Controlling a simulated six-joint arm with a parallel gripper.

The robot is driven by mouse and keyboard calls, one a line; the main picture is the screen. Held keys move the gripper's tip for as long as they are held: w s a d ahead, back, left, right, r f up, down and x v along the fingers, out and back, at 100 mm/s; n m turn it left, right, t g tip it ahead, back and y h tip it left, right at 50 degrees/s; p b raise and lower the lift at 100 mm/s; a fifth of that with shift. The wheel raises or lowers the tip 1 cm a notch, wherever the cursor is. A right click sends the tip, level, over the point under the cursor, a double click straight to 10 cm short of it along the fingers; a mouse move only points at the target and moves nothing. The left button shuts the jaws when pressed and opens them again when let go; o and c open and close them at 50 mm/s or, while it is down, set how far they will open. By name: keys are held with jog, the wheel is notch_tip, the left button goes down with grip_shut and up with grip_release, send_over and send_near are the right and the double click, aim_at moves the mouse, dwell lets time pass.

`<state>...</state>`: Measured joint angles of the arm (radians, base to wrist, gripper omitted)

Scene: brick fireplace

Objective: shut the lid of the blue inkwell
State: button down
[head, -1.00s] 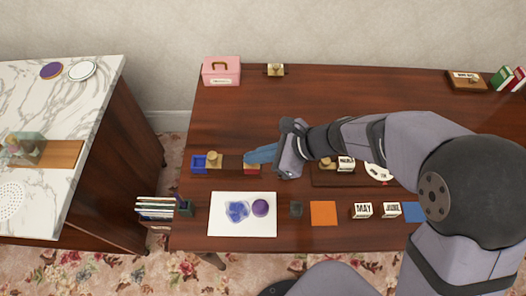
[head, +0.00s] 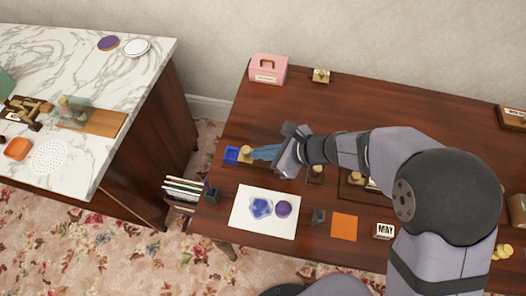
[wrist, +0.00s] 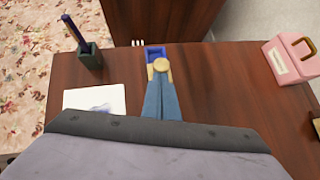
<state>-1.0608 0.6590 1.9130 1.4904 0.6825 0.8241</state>
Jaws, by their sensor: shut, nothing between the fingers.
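The blue inkwell (head: 231,155) stands near the left end of the desk, its blue hollow showing open. It also shows in the wrist view (wrist: 154,51). Its tan lid with a round knob (head: 246,152) sits on the right side of the hollow and appears in the wrist view (wrist: 161,66) just nearer than the hollow. My gripper (head: 254,153) is shut and empty. Its blue fingers point left, with tips at the right side of the lid; they look touching or nearly so. The fingers hide part of the lid's side.
A white sheet (head: 241,222) with a blue blot and purple disc lies in front. A pen holder (wrist: 89,56) stands by the desk's left edge. A pink box (head: 268,70) stands at the back. The desk (head: 300,110) behind my gripper is clear.

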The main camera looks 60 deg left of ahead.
aim_at(245, 154)
jog(key=s+a, duration=0.3)
jog(key=shift+s+a+b, duration=0.25)
jog(key=shift+s+b, duration=0.1)
jog(key=shift+b, duration=0.05)
jog(key=shift+s, duration=0.1)
jog(key=shift+w+d, duration=0.2)
jog(key=shift+w, duration=0.05)
jog(key=w+d, duration=0.1)
jog(key=w+d+b, duration=0.1)
jog(key=d, duration=0.1)
jog(key=shift+d, duration=0.2)
jog(key=v, duration=0.9)
jog(key=shift+r, duration=0.4)
